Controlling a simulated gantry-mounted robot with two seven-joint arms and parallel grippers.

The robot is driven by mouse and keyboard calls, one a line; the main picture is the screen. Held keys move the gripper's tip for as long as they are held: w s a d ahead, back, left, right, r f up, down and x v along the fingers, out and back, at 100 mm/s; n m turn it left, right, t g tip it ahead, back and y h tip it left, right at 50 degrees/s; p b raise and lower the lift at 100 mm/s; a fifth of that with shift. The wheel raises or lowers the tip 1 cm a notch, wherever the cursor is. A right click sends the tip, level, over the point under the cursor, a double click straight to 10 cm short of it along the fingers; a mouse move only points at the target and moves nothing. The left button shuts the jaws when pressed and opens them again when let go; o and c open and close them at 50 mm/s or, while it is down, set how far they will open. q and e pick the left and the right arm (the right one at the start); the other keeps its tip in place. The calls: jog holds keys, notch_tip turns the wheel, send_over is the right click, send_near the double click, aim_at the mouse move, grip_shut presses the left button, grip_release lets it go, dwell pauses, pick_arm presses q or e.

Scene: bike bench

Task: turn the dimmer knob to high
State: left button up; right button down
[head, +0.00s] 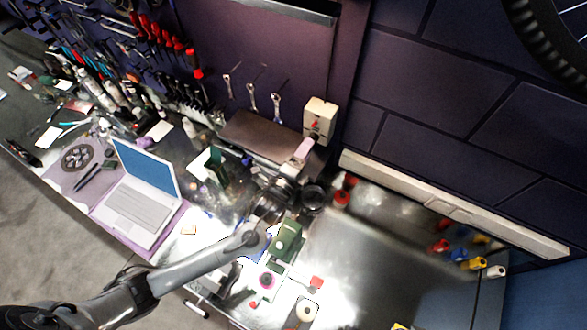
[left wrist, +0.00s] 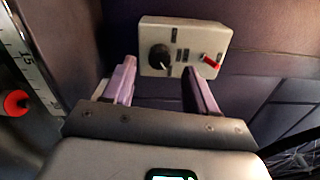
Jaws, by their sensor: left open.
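The dimmer box (head: 319,116) is a pale box on the back wall, above the bench. In the left wrist view the box (left wrist: 199,38) carries a round black dimmer knob (left wrist: 159,57) on its left half. A pale mark shows at the knob's lower right. A red switch (left wrist: 211,61) sits on the right half. My left gripper (head: 307,146) is just below the box. In the left wrist view my left gripper (left wrist: 159,68) is open, its two purple fingers apart, with the knob appearing between their tips. I cannot tell whether they touch the box. My right gripper is not in view.
A laptop (head: 142,200) and many small items crowd the bench at left. A pale rail (head: 450,207) runs along the wall at right. The metal bench top (head: 360,270) is mostly clear.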

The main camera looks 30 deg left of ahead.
pick_arm(q)
jog(key=s+b, duration=0.1)
jog(key=s, duration=0.6)
jog(key=shift+s+a+b, duration=0.15)
jog(key=shift+s+b, duration=0.15)
